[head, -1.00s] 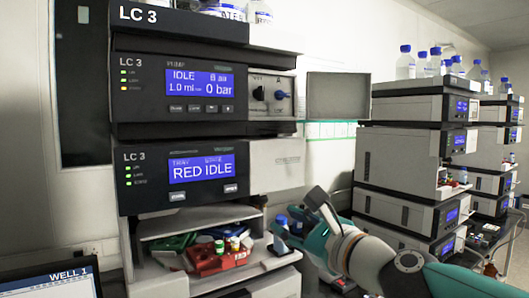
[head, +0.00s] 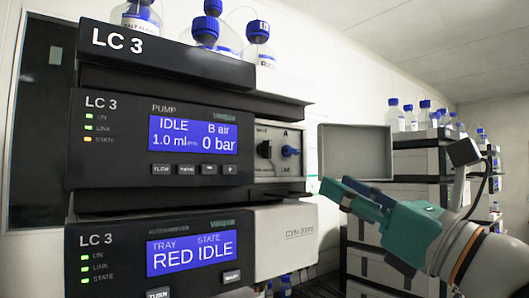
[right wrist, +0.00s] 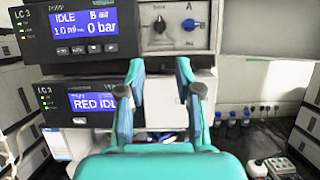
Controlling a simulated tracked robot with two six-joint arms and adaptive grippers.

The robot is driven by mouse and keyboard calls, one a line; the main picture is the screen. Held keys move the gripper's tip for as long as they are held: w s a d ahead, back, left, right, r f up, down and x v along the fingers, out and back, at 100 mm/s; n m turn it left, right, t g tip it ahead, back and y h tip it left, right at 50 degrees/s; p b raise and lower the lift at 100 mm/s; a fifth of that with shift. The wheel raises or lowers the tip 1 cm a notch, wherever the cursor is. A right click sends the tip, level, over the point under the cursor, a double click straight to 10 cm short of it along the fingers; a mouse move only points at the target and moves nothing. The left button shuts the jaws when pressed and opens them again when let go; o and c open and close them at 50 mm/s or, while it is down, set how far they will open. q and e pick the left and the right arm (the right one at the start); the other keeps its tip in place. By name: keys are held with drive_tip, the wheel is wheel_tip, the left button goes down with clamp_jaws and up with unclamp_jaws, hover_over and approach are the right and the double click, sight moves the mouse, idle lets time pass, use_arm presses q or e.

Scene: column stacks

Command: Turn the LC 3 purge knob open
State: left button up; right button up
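The LC 3 pump module (head: 130,180) has a pale valve panel (head: 279,172) at its right end. A black knob (head: 264,149) and a blue knob (head: 290,151) sit side by side on it; I cannot read which is labelled purge. In the right wrist view the black knob (right wrist: 159,24) and blue knob (right wrist: 190,25) show above the fingertips. My right gripper (head: 343,191) is to the right of and below the knobs, apart from them. Its fingers (right wrist: 160,66) are spread and empty, pointing at the stack. My left gripper is not in view.
A grey door panel (head: 355,152) stands swung out right of the valve panel, just above my right gripper. The autosampler (head: 170,250) is below the pump. Bottles (head: 205,30) stand on top. More stacks (head: 415,160) are behind at right.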

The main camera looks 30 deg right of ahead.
sight(270, 147)
drive_tip(key=p+x, duration=0.2)
drive_tip(key=x, duration=1.4)
drive_tip(key=shift+w+r, duration=0.15)
clamp_jaws()
